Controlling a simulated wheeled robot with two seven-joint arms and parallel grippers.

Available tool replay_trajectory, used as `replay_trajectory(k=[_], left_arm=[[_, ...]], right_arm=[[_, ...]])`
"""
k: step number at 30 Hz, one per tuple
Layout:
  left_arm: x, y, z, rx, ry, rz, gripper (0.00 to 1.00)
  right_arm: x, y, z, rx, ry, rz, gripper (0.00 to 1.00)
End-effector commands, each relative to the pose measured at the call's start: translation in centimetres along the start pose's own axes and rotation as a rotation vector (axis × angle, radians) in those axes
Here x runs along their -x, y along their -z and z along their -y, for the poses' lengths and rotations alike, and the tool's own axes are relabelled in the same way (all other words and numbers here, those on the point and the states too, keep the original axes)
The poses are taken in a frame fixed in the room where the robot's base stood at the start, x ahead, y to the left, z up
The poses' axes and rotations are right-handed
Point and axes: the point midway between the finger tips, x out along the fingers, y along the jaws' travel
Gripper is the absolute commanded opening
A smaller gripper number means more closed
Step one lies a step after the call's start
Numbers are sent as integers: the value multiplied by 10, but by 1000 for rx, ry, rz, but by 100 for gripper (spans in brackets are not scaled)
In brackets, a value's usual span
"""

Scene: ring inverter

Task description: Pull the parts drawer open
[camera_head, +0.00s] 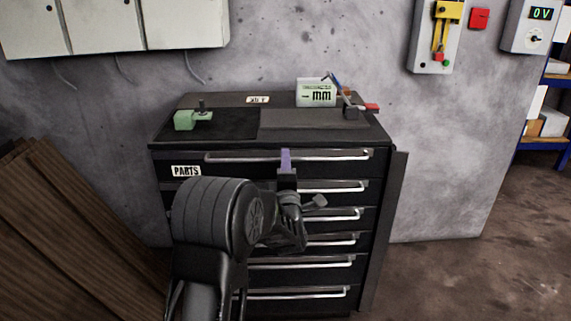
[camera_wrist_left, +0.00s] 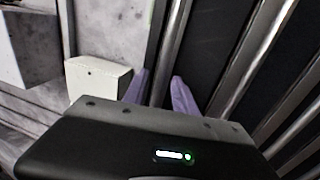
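The parts drawer (camera_head: 235,170) is the top drawer of a black cabinet, with a white PARTS label (camera_head: 186,170) at its left. It looks shut, level with the drawers below. Its long silver handle (camera_head: 335,155) runs across the front. Whether either finger touches the bar cannot be told. My right gripper is in neither view.
Several lower drawers with silver handles (camera_head: 335,214) lie beneath. Brown boards (camera_head: 60,230) lean at the left. The floor (camera_head: 450,280) at the right is clear.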

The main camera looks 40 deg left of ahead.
Motion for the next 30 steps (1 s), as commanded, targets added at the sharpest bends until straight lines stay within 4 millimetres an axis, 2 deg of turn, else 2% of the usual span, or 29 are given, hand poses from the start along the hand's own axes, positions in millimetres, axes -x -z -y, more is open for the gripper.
replay_trajectory(k=[2,14,30], left_arm=[[0,0,0,0,0,0,33],[0,0,0,0,0,0,0],[0,0,0,0,1,0,0]], right_arm=[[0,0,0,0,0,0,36],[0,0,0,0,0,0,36],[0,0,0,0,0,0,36]])
